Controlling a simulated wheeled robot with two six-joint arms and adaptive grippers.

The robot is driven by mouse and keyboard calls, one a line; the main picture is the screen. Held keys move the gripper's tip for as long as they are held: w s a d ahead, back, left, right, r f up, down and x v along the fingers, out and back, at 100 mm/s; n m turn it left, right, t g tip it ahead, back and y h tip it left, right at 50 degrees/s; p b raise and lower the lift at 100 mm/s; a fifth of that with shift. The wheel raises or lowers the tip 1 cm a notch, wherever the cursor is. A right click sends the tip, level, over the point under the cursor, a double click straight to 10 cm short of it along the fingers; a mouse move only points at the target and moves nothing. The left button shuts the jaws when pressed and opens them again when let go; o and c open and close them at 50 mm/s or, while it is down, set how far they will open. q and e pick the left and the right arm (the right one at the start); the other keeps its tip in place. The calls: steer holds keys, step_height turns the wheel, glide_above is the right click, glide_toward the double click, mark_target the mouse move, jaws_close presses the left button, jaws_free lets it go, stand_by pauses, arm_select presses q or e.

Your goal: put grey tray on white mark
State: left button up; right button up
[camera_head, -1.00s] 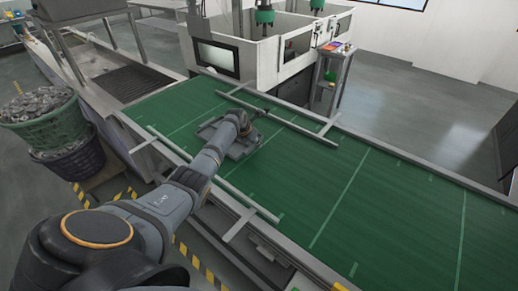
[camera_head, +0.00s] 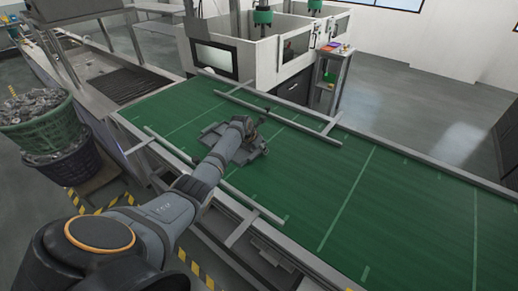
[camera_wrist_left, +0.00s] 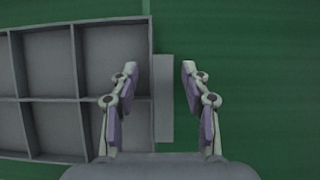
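The grey tray (camera_head: 258,151) lies on the green belt, partly hidden under my left arm in the head view. In the left wrist view the tray (camera_wrist_left: 76,100) fills the left side, with several empty compartments and a flat grey strip along its right edge. My left gripper (camera_wrist_left: 160,68) is open over that strip, one finger on each side of it in the picture. In the head view the left gripper (camera_head: 256,128) is over the tray and its fingers are small. Pale lines (camera_head: 347,200) cross the belt; I cannot tell which is the white mark. My right gripper is not in view.
Metal guide rails (camera_head: 282,120) run along both sides of the belt around the tray. The green belt (camera_head: 420,215) is clear to the right. Baskets of metal parts (camera_head: 40,125) stand at the left. A white machine (camera_head: 265,55) stands behind.

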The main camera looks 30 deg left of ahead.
arm_select(q)
steer(key=shift+r, duration=0.15)
steer(key=shift+s+r, duration=0.1)
steer(key=shift+r, duration=0.2)
steer(key=v, duration=1.1)
steer(key=shift+s+r+b, duration=0.15)
steer(key=shift+r+b, duration=0.05)
steer(key=shift+b, duration=0.1)
steer(key=shift+d, duration=0.1)
